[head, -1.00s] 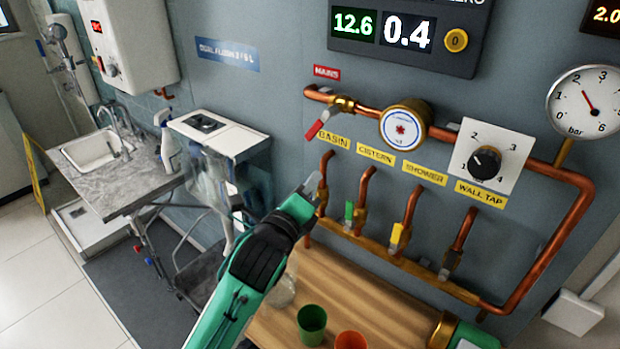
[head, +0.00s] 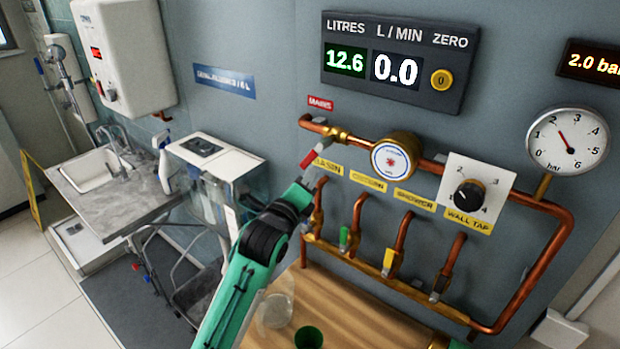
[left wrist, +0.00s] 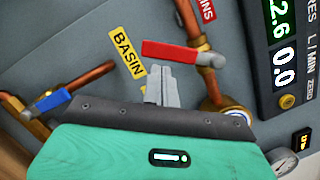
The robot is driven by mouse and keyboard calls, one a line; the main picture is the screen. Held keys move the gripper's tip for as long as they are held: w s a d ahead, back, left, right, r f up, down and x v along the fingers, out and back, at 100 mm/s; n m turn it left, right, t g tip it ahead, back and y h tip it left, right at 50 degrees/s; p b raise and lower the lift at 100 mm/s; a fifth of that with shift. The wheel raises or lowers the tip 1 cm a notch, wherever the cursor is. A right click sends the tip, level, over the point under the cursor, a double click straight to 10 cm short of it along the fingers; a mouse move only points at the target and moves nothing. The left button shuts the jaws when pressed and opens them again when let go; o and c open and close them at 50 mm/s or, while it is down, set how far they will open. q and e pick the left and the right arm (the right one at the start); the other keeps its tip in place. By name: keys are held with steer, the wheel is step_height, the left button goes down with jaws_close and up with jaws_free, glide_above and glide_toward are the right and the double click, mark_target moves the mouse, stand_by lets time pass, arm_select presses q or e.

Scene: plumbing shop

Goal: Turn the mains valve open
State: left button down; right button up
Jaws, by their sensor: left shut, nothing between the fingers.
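The mains valve (head: 335,134) sits on the upper copper pipe under a red MAINS label. Its red lever (head: 318,152) points down and left, crosswise to the pipe. The red lever (left wrist: 168,52) also shows in the left wrist view, just beyond the fingertips. My left gripper (head: 308,180) is just below the lever's free end. In the left wrist view its fingers (left wrist: 162,86) are together and empty, close under the lever. I cannot tell whether they touch it. My right gripper is not in view.
Below hang the basin tap with its blue lever (left wrist: 52,105), the green cistern lever (head: 344,238) and the yellow shower lever (head: 388,262). The display (head: 394,62) reads 12.6 and 0.0. A gauge (head: 567,141) is at right. A wooden bench (head: 350,310) lies below.

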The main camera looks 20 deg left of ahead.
arm_select(q)
steer(key=shift+a+m, duration=0.25)
steer(key=shift+m, duration=0.25)
steer(key=shift+w+a+r+m+h, duration=0.2)
steer(key=shift+m+h, duration=0.1)
steer(key=shift+m, duration=0.1)
steer(key=shift+w+a+r+m+h, duration=0.1)
steer(key=shift+a+r+m+h, duration=0.2)
steer(key=shift+m, duration=0.35)
steer(key=shift+w+a+f+m+h, duration=0.1)
steer(key=shift+a+m, duration=0.25)
steer(key=shift+m, duration=0.3)
steer(key=shift+w+a+r+m+h+p, duration=0.2)
steer(key=shift+a+r+m+h, duration=0.2)
steer(key=shift+m, duration=0.7)
steer(key=shift+w+a+r+m+h+p, duration=0.1)
steer(key=shift+a+r+m+h+p, duration=0.25)
steer(key=shift+m, duration=0.75)
steer(key=shift+w+a+r+m+h+p, duration=0.1)
steer(key=shift+a+r+m+h, duration=0.35)
steer(key=shift+m, duration=0.65)
steer(key=shift+r+m, duration=0.15)
steer(key=shift+m, duration=0.15)
